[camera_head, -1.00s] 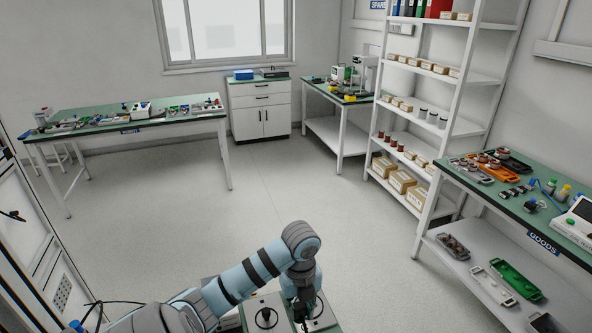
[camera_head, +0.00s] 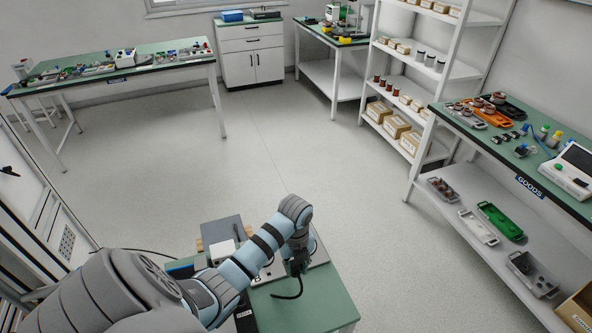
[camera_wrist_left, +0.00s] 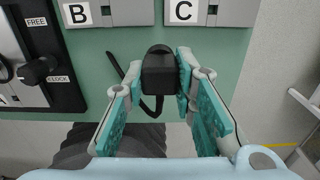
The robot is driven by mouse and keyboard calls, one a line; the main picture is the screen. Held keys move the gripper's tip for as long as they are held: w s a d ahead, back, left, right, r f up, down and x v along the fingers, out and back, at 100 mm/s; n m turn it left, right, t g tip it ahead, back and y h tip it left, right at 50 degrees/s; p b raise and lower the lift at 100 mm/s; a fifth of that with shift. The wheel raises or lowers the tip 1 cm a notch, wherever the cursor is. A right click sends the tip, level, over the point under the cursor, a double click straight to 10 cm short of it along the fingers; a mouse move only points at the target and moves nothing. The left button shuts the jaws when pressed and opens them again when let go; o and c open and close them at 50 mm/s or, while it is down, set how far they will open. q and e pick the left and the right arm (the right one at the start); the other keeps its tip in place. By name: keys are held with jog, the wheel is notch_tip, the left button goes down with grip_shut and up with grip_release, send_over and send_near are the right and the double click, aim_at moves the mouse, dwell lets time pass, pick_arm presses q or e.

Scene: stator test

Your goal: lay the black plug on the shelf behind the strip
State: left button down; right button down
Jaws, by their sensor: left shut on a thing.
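My left gripper (camera_head: 298,267) is above the green bench top near the bottom of the head view. In the left wrist view its teal fingers (camera_wrist_left: 160,66) are shut on the black plug (camera_wrist_left: 158,84), one on each side. A black cable hangs from the plug, and it shows in the head view (camera_head: 288,295) too. Beyond the plug are grey units marked B (camera_wrist_left: 108,12) and C (camera_wrist_left: 210,12). I cannot tell which part is the strip or the shelf behind it. My right gripper is not in view.
The bare green bench top (camera_head: 325,300) lies near the gripper. A shelf rack (camera_head: 415,55) and a GOODS bench (camera_head: 560,205) stand at the right. The floor between is clear.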

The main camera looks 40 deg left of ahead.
aim_at(295, 275)
pick_arm(q)
notch_tip(295, 275, down, 6)
jog(key=b, duration=0.3)
jog(key=shift+r+b, duration=0.25)
jog(key=shift+b, duration=0.1)
jog(key=shift+f+b, duration=0.25)
jog(key=shift+b, duration=0.05)
jog(key=shift+r+p, duration=0.3)
jog(key=shift+r, duration=0.05)
jog(key=shift+a+f, duration=0.1)
jog(key=shift+f, duration=0.1)
jog(key=c, duration=1.3)
grip_release()
jog(key=shift+c, duration=0.2)
